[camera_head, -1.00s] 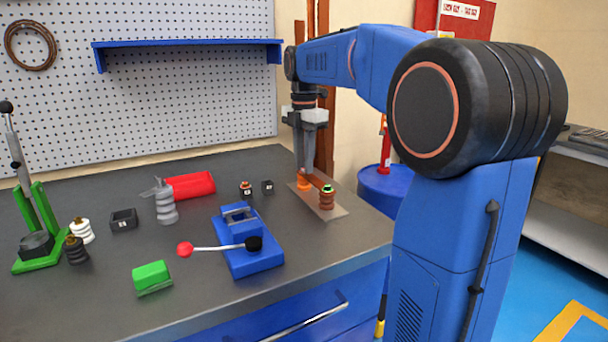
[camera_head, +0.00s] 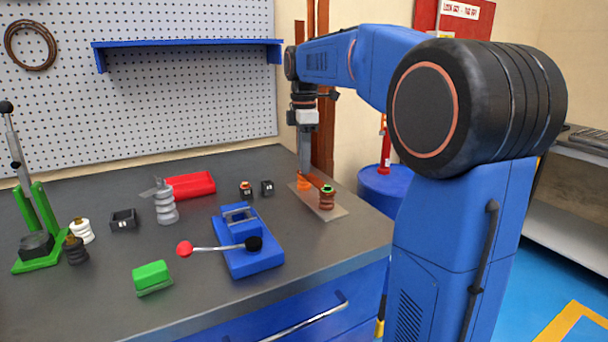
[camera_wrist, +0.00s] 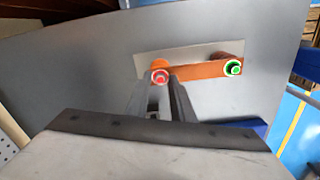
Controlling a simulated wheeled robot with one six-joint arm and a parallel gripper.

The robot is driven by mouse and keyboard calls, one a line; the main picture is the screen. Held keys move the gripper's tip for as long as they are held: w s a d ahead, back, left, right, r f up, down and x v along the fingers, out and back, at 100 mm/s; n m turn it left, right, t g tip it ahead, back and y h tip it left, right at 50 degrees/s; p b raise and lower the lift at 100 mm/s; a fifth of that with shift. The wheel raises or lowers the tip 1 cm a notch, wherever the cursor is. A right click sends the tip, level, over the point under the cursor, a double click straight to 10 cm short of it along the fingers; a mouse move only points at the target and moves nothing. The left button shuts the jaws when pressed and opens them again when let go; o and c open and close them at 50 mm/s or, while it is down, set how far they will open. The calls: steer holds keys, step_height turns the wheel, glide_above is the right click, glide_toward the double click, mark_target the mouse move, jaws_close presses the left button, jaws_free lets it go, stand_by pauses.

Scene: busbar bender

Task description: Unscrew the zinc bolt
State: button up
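A bolt with a red-ringed head (camera_wrist: 160,77) sits at the left end of a copper-coloured bar (camera_wrist: 200,71). A second bolt with a green-ringed head (camera_wrist: 234,67) is at the bar's right end. I cannot tell by the metal's colour which is zinc. My gripper (camera_wrist: 163,84) points down at the red-ringed bolt, with one finger close on each side of its head, and seems shut on it. In the head view my gripper (camera_head: 305,172) stands over the orange post (camera_head: 304,184); the fingertips are small there. The brown ribbed post (camera_head: 327,201) carries the green-ringed bolt.
Both posts stand on a grey plate (camera_head: 335,213) near the bench's right edge. A blue bender (camera_head: 250,260) with a red-knobbed lever is left of it.

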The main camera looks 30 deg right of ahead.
steer(key=m, duration=0.3)
steer(key=shift+m, duration=0.4)
steer(key=shift+m, duration=0.8)
steer(key=m, duration=0.3)
steer(key=shift+m, duration=0.4)
steer(key=shift+m, duration=0.5)
jaws_close()
